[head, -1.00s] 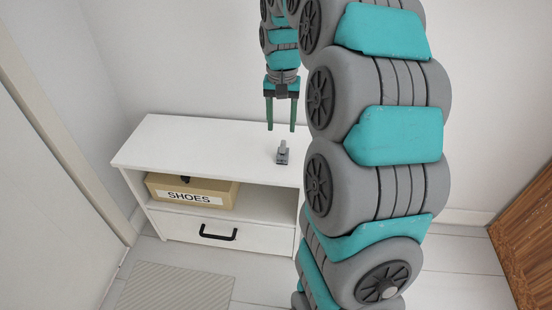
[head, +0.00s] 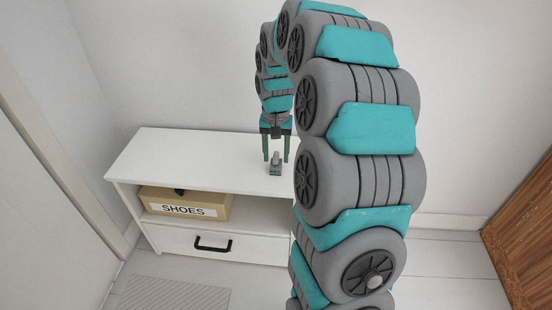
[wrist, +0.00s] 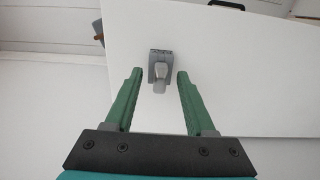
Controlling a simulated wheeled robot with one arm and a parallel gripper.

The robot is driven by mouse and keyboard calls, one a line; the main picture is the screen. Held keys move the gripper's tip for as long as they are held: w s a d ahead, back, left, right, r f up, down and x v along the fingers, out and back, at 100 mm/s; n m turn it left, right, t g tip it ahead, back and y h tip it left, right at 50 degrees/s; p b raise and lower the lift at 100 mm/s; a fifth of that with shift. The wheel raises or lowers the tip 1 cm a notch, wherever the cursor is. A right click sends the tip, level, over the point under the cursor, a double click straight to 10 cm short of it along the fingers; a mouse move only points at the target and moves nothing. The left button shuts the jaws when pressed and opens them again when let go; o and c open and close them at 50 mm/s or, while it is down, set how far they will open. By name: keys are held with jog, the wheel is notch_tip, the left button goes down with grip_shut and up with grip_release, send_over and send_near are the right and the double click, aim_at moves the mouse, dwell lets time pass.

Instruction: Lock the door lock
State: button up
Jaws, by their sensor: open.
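The lock (head: 275,168) is a small grey device with a raised knob or lever, standing on the white cabinet top. In the wrist view the lock (wrist: 160,70) lies just ahead of my fingertips, with its lighter lever pointing toward me. My gripper (head: 276,160) points down at the lock, its two green fingers apart on either side of it. The wrist view shows my gripper (wrist: 156,72) open and empty, with a gap between each finger and the lever. I cannot tell the exact height of the fingertips above the top.
The white cabinet (head: 190,150) has an open shelf holding a box labelled SHOES (head: 185,203) and a drawer with a black handle (head: 213,244). A wall stands behind it. A striped mat (head: 170,293) lies on the floor in front. A brown wooden panel (head: 520,235) is at the right.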

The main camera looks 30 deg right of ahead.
jog(key=shift+c, duration=0.2)
grip_shut()
jog(key=shift+r, duration=0.1)
dwell(0.5)
